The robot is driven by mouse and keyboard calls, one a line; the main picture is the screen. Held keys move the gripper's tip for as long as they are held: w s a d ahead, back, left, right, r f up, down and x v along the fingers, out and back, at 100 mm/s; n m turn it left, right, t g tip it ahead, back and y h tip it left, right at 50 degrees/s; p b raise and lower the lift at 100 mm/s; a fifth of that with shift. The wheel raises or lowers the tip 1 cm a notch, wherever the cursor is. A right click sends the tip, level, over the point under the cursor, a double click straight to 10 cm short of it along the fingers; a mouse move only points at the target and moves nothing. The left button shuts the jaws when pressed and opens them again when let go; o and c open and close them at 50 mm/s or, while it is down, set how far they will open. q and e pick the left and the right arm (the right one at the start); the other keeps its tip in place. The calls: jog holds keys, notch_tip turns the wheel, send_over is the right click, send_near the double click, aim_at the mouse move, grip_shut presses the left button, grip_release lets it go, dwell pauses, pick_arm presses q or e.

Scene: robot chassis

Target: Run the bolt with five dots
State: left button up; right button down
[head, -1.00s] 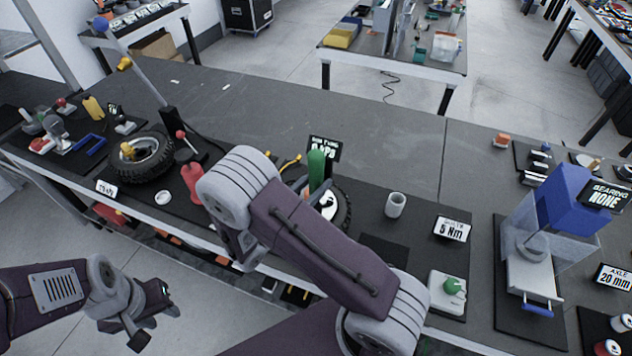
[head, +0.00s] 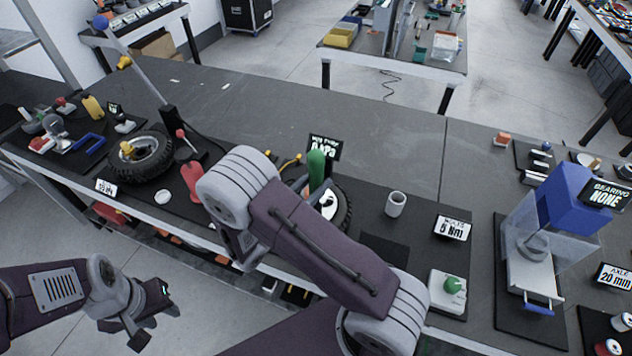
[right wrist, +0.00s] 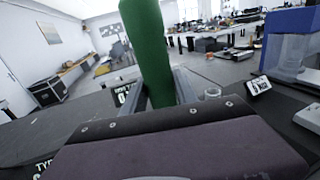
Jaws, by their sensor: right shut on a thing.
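The green handle of a tool (head: 316,170) stands upright over a wheel (head: 345,205) on the bench. My right gripper (right wrist: 172,88) is shut on this green handle, seen large in the right wrist view (right wrist: 147,45). In the head view my right arm covers that gripper and much of the wheel. The wheel has a light hub; its bolts and their dots are hidden or too small to read. My left gripper (head: 152,318) is empty in front of the bench, fingers apart.
A second wheel (head: 150,165) lies at the left. A grey cup (head: 395,204), a "5 Nm" sign (head: 452,228) and a white box with a green knob (head: 447,292) stand right of my right arm. A blue press (head: 572,198) is further right. The back of the bench is mostly clear.

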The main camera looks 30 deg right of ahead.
aim_at(311, 172)
jog(key=shift+f, duration=0.15)
notch_tip(311, 172, up, 6)
jog(key=p, duration=0.5)
jog(key=shift+f, duration=0.15)
jog(key=shift+w, duration=0.1)
